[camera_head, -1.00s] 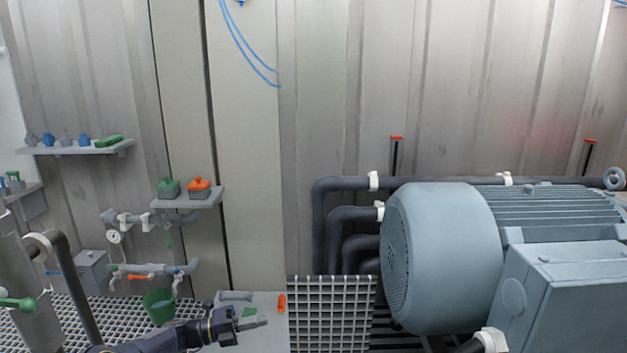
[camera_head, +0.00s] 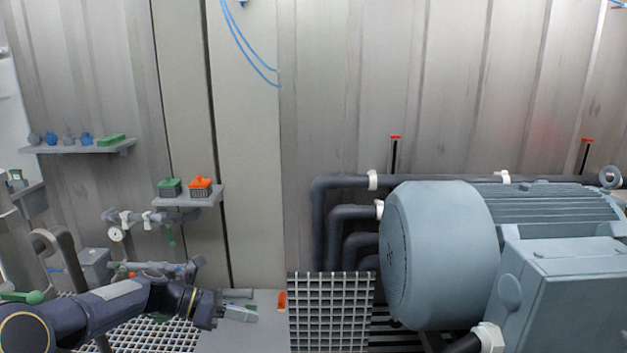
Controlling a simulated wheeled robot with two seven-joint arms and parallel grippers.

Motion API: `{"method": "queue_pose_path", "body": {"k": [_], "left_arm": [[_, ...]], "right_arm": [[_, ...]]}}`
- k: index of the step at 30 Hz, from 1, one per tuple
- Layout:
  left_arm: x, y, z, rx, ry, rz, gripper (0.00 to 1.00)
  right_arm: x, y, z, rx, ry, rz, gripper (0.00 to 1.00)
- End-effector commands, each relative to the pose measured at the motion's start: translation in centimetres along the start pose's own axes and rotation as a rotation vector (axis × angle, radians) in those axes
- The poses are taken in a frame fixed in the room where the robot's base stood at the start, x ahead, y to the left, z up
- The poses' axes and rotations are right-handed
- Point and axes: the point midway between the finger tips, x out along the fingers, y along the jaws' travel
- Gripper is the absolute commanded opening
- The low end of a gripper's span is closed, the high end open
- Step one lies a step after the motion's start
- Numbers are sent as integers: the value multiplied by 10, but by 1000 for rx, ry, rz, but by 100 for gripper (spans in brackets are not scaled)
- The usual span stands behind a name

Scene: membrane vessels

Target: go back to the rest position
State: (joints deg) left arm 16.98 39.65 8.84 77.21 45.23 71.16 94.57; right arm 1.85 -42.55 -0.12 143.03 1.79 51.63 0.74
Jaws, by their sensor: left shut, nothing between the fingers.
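My left gripper (camera_head: 241,313) shows at the lower left, at the end of my dark arm that comes in from the left edge. Its fingers are shut with nothing between them. It is over the grey plate (camera_head: 262,341), near a grey cylindrical piece (camera_head: 238,293) and left of an orange piece (camera_head: 282,300). My arm hides much of the lower pipe and valve area behind it. My right gripper is not in view.
A large blue-grey motor (camera_head: 440,255) fills the right side. A higher shelf (camera_head: 85,149) holds several small parts.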

Motion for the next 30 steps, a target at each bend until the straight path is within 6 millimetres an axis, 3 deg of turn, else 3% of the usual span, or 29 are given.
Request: {"method": "queue_pose_path", "body": {"k": [1, 7, 12, 15, 21, 30], "left_arm": [[-12, -25, 4, 132, 55, 31, 0], [-50, -115, -16, 709, 313, 109, 0], [-78, -183, -54, 1187, 543, 115, 0], [-88, -214, -81, 1435, 669, 92, 0], [-97, -250, -126, 1781, 856, 27, 0], [-97, -276, -178, 2139, 1066, -84, 0]], "right_arm": [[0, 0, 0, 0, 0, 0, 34], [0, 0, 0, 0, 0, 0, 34], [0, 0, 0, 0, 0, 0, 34], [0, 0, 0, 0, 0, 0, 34], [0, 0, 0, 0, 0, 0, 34], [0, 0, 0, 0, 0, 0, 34]]}}
